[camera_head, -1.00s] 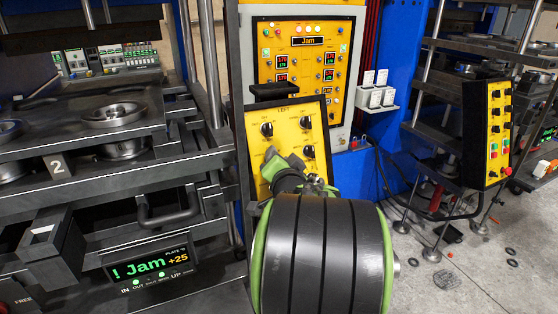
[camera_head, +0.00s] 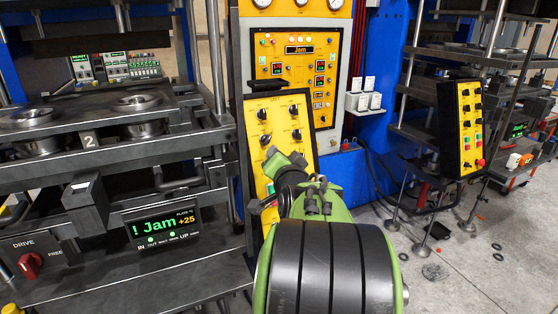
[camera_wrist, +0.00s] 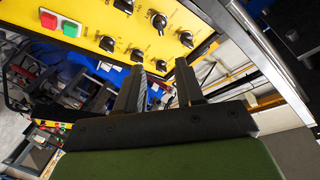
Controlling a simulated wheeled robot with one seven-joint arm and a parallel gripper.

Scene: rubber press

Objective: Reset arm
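My green and black arm (camera_head: 330,265) rises at the bottom middle of the head view. Its gripper end is in front of the yellow LEFT control panel (camera_head: 292,108) and hides its lower part. In the wrist view my gripper (camera_wrist: 161,66) has its two dark fingers apart, with nothing held between them. The yellow panel's face (camera_wrist: 120,30) is beyond the fingertips, with several black knobs and a red and a green button. I cannot tell whether a fingertip touches the panel.
The press (camera_head: 110,155) with round metal molds stands at left. Its display (camera_head: 163,228) reads "! Jam". A cabinet panel (camera_head: 297,70) behind also reads "Jam". Another yellow panel (camera_head: 471,128) stands at right. Grey floor (camera_head: 465,275) at lower right has small black rings.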

